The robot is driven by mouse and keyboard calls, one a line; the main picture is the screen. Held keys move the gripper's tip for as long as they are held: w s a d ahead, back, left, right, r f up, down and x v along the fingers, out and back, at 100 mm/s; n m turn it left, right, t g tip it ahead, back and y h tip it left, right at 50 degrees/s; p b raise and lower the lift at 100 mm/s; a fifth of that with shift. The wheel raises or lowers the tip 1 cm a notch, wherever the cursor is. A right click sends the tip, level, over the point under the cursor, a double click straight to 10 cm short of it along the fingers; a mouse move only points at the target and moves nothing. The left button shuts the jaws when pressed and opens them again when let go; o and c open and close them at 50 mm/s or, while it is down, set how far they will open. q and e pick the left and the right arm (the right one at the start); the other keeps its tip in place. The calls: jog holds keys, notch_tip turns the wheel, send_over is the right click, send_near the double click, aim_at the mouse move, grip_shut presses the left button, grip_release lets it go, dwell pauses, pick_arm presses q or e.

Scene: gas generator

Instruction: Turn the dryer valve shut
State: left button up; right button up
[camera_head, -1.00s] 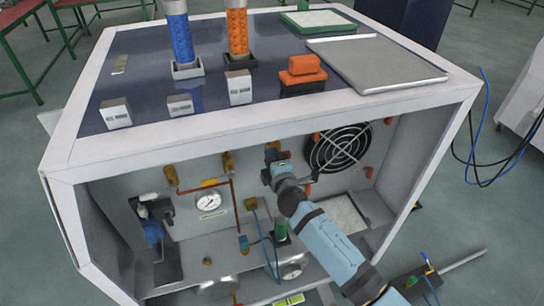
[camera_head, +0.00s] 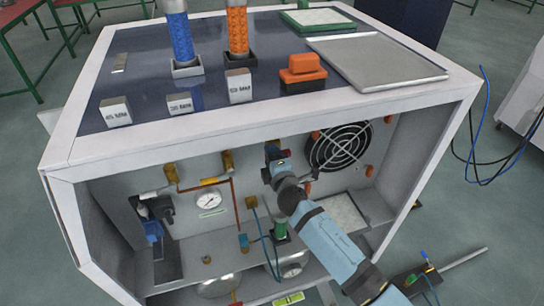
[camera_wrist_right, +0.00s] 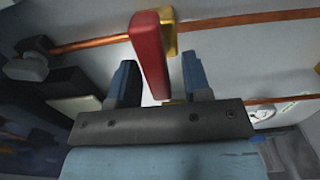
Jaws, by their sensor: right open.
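The valve in front of my right gripper has a red lever handle (camera_wrist_right: 148,55) and a brass body (camera_wrist_right: 168,30) on a copper pipe. In the right wrist view the handle stands between the two fingers of my right gripper (camera_wrist_right: 158,74), which are open with a gap on either side. I cannot tell whether a finger touches it. In the head view my right gripper (camera_head: 274,155) is inside the cabinet, up near the back panel and left of the fan. There the gripper hides most of the valve. My left gripper is not in view.
The cabinet's white top frame (camera_head: 290,125) runs above my right arm. The black fan (camera_head: 338,148) is close to the right. A pressure gauge (camera_head: 209,200) and brass fittings (camera_head: 228,162) are to the left. A green-topped cylinder (camera_head: 281,225) stands below.

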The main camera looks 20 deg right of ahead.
jog(key=s, duration=1.3)
jog(key=shift+s+d, duration=0.25)
jog(key=shift+s, duration=0.15)
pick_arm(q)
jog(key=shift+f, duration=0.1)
pick_arm(e)
jog(key=s+f+m+g+y, duration=0.1)
jog(key=s+f+m+g, duration=0.3)
jog(key=s+f+m, duration=0.5)
jog(key=s+f+m+g+y, duration=0.25)
jog(key=s+f+m, duration=0.4)
jog(key=s, duration=0.45)
pick_arm(q)
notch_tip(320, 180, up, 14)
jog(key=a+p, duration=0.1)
jog(key=p, duration=1.5)
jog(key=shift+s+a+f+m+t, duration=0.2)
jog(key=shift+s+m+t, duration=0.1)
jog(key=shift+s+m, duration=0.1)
pick_arm(e)
notch_tip(320, 180, up, 14)
jog(key=d, duration=0.1)
jog(key=shift+s+d+r+h, duration=0.25)
jog(key=shift+d+h, duration=0.1)
jog(key=shift+h, duration=0.1)
